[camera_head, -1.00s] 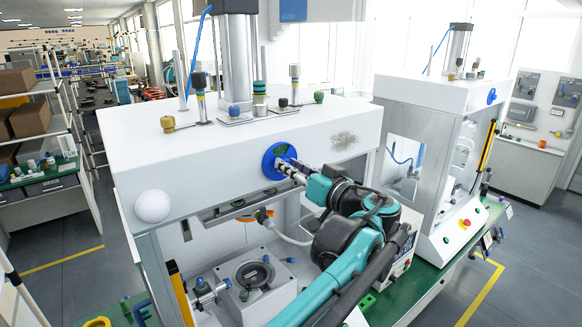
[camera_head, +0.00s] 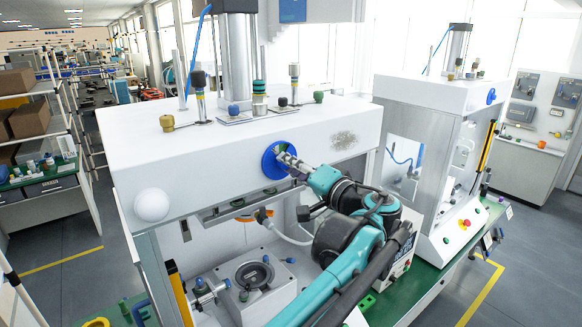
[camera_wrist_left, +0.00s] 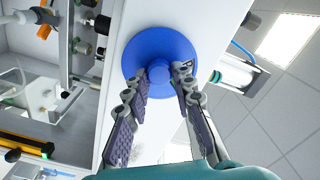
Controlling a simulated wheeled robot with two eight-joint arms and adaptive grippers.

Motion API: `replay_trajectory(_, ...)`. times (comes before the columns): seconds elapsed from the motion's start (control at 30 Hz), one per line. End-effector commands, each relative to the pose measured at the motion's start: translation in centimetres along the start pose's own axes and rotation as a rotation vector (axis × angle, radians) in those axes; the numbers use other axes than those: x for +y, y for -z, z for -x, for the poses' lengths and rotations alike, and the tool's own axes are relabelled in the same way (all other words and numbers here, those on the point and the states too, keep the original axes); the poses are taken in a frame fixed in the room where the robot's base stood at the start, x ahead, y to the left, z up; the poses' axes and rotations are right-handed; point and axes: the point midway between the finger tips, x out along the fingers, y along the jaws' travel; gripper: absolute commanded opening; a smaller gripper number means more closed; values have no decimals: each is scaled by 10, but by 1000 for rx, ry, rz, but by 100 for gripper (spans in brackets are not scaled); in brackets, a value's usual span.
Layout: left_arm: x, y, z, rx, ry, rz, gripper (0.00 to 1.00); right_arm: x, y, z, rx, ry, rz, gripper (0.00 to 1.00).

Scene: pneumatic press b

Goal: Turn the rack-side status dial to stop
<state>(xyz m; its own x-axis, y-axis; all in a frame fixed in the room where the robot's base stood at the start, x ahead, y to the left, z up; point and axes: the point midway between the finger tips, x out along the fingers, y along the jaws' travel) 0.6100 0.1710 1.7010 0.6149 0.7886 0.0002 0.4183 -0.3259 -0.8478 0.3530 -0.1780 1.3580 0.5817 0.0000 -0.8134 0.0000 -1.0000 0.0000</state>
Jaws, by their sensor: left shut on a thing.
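The blue round status dial (camera_head: 269,163) is on the front face of the white press head. In the left wrist view the dial (camera_wrist_left: 150,42) shows as a blue disc with a small raised knob (camera_wrist_left: 158,68) at its centre. My left gripper (camera_head: 284,159) reaches the dial from the right and front. In the left wrist view its two fingers (camera_wrist_left: 161,78) sit on either side of the knob, shut on it. The fingers partly cover the dial in the head view, and I cannot read its setting. My right gripper is not in view.
The white press head (camera_head: 190,165) carries a white dome (camera_head: 152,206) and fittings on top. A round fixture (camera_head: 254,275) sits below it. A second press (camera_head: 440,95) with its own blue disc (camera_head: 491,96) stands to the right, on the green bench.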

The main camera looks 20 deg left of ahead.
Motion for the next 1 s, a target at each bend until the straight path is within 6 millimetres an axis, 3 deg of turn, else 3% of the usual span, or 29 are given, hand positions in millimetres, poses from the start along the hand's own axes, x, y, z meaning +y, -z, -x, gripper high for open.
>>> replay_trajectory(0.6,2,0,0,1,-1,-560,0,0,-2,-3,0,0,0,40)
replay_trajectory(1.0,3,-1,0,1,-1,-775,0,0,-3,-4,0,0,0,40)
